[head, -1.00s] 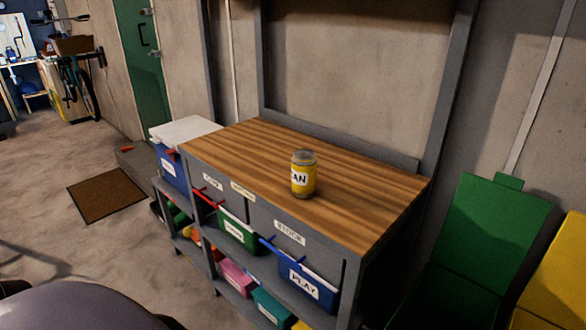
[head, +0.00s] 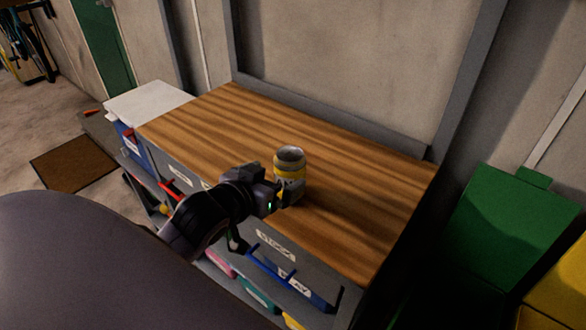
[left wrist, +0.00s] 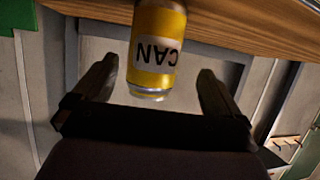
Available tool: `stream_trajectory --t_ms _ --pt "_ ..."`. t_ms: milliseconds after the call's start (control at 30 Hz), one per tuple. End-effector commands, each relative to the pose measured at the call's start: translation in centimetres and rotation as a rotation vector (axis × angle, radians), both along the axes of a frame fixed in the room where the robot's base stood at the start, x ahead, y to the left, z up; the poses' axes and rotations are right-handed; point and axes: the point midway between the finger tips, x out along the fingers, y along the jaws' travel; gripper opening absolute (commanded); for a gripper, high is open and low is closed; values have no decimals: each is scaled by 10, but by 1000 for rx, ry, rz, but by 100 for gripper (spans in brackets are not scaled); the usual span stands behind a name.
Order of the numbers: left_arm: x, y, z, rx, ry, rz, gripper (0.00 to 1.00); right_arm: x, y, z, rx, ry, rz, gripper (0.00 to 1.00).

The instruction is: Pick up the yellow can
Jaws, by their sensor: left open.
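The yellow can (head: 290,158) stands upright on the wooden top of the workbench (head: 355,190). It has a grey top and a white label. In the head view my left gripper (head: 289,190) is at the can's near side and hides its lower part. In the left wrist view the can (left wrist: 152,72) appears upside down, with its label reading CAN. There the open fingers of my left gripper (left wrist: 156,88) are on either side of the can's end, with gaps showing. My right gripper is not in view.
Grey drawers and shelves with coloured bins sit under the bench top. A white-lidded blue box (head: 145,103) stands at its left end. A green bin (head: 515,225) and a yellow bin (head: 565,285) are at the right. The bench top around the can is clear.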

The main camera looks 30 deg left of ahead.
Motion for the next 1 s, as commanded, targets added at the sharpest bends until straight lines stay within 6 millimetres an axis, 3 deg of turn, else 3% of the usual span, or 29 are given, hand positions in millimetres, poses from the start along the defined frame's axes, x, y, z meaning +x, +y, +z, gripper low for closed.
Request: stream_trajectory --t_ms 500,800,833,1000 --pt "50 -3 -20 1 0 -2 99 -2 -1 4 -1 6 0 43" --pt "53 -3 -22 1 -1 -3 99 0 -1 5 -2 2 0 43" --pt "53 -3 -22 1 -1 -3 96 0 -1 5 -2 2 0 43" --pt "53 -3 -22 2 -1 -2 45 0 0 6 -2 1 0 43"
